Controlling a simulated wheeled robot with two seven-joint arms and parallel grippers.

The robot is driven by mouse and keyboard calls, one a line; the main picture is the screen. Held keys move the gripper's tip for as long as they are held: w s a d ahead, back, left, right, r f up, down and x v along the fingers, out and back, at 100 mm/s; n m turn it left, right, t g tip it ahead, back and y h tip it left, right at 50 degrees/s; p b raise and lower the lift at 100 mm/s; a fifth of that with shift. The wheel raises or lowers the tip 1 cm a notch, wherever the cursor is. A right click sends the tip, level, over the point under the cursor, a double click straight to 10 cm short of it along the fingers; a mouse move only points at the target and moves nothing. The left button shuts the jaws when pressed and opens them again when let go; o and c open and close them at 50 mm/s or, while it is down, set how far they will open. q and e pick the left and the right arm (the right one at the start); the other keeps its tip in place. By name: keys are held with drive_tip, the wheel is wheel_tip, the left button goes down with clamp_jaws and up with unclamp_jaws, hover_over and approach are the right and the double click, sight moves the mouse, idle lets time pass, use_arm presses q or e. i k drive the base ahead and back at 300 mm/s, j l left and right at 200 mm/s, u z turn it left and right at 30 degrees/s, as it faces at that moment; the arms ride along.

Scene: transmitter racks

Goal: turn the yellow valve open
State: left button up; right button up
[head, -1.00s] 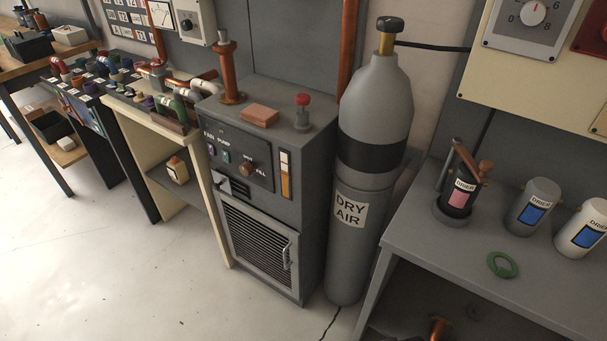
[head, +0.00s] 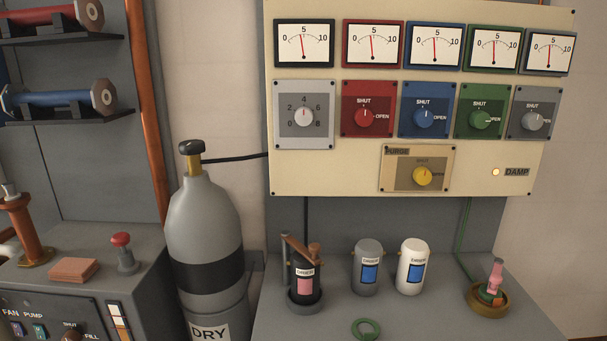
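The yellow valve (head: 422,176) is a round knob on a brownish plate marked PURGE (head: 400,173), low on the cream wall panel (head: 330,178). The word SHUT stands above the knob, and another label to its right is partly covered by it. The knob is small here, and I cannot tell for sure which way it points. Neither of my grippers shows in the head view, and nothing touches the valve.
Red (head: 364,117), blue (head: 423,118), green (head: 480,120) and grey (head: 532,121) valves sit above, under several gauges. A grey bench (head: 400,323) below holds drier canisters (head: 367,270) and a green ring (head: 366,329). A gas cylinder (head: 205,222) stands at left.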

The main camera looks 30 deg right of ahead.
sight(422, 176)
drive_tip(key=i+l+z, duration=0.1)
drive_tip(key=z, duration=1.55)
drive_tip(key=l, duration=0.1)
